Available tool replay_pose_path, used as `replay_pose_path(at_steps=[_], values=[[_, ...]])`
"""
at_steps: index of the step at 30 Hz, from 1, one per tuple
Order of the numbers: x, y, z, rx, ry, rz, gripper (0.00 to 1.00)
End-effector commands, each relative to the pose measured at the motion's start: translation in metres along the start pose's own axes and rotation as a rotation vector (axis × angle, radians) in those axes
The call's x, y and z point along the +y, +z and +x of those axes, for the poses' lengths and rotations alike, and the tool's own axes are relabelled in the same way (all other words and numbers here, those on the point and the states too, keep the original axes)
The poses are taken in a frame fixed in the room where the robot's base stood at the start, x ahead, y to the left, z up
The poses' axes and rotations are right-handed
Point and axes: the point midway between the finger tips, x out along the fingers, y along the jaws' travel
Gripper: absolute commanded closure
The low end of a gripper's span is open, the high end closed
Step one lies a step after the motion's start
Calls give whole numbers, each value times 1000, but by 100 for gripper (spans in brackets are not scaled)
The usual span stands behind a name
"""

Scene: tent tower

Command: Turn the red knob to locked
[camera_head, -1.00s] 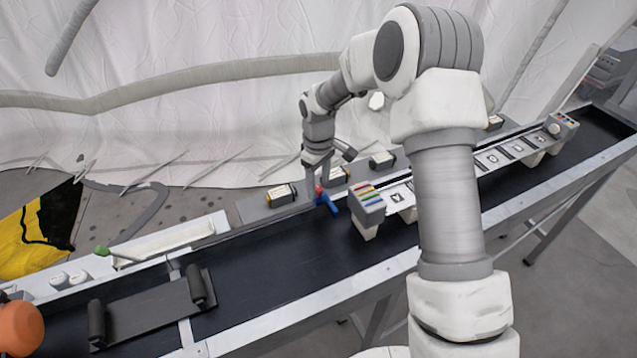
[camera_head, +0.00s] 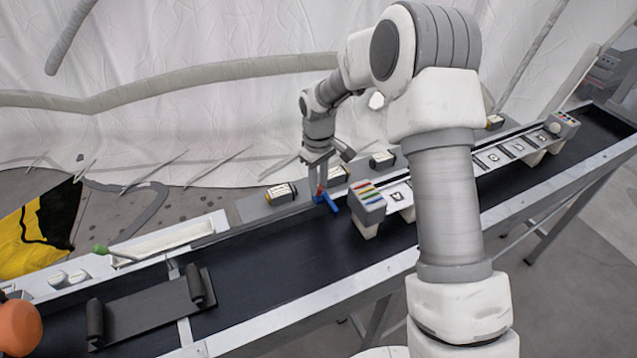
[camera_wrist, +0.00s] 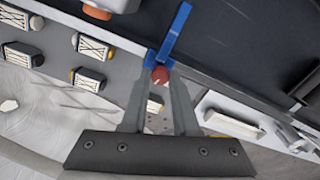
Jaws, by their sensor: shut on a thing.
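In the head view the blue handle (camera_head: 331,203) shows below my gripper (camera_head: 319,185), with only a bit of red between the fingers. My gripper (camera_wrist: 160,85) points down, and its two fingertips close on the red knob from both sides. The fingers hide part of the knob. I cannot read any locked mark.
Several labelled boxes (camera_head: 281,194) stand on the grey ledge behind the knob. A grey block with coloured stripes (camera_head: 367,203) stands close to the right. A black roller tray (camera_head: 150,308) lies at the left.

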Motion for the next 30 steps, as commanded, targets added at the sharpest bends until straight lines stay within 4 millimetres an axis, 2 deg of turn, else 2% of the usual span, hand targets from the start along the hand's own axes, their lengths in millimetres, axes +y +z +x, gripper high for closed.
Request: replay_pose_path(at_steps=[18, 30], values=[[0, 0, 0, 1, 1, 491, 100], [0, 0, 0, 1, 1, 659, 100]])
